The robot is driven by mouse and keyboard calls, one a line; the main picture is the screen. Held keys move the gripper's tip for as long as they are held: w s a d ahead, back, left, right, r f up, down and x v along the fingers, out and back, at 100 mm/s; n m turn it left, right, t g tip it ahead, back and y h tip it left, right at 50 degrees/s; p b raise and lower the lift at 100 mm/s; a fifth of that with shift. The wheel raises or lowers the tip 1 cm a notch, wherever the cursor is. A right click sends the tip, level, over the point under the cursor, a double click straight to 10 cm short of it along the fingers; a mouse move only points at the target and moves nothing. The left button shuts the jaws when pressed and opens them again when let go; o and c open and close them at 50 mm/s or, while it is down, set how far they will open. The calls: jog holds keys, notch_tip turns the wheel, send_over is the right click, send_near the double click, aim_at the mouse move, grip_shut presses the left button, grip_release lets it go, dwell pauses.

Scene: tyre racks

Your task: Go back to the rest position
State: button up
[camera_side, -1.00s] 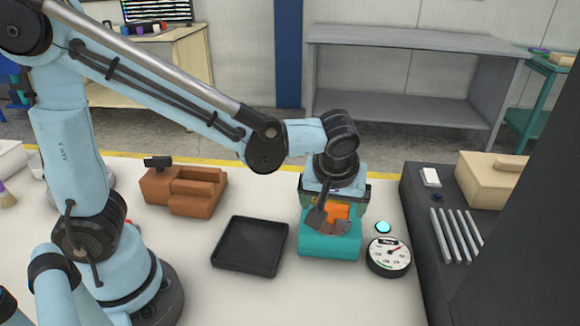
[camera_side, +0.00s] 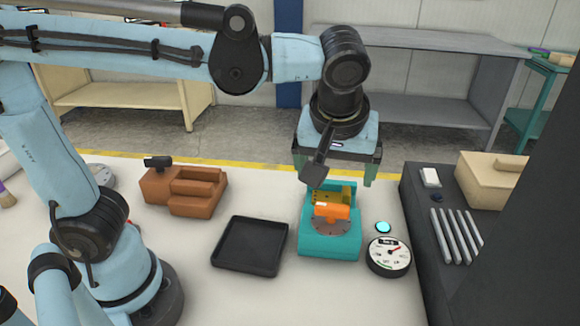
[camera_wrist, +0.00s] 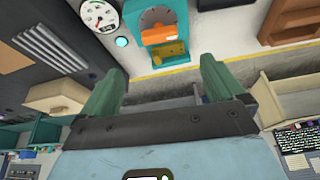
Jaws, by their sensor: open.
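My gripper (camera_side: 336,172) hangs above and behind the teal fixture (camera_side: 315,250), with its fingers pointing down. Its two green fingers are spread apart and empty in the wrist view (camera_wrist: 160,88). The teal fixture holds an orange block (camera_side: 331,212) and a brass-coloured part (camera_side: 345,194) behind it. A grey-brown disc sits on the fixture in front of the orange block. The fixture also shows in the wrist view (camera_wrist: 174,50), apart from the fingers.
A black tray (camera_side: 250,270) lies left of the fixture, and a brown vise-like block (camera_side: 185,190) is farther left. A round dial gauge (camera_side: 388,256) and a cyan button (camera_side: 383,227) are to the right. A dark bench with several metal rods (camera_side: 455,235) stands beyond them.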

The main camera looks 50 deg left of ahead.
jog(key=s+a+f+m+t+h, duration=0.1)
jog(key=s+a+f+m+t, duration=0.1)
jog(key=a, duration=0.4)
jog(key=s+a+f+m+t+h, duration=0.1)
jog(key=a+f+m, duration=0.3)
jog(key=a+m, duration=0.1)
jog(key=shift+s+a+m+t+h, duration=0.4)
jog(key=shift+m, duration=0.1)
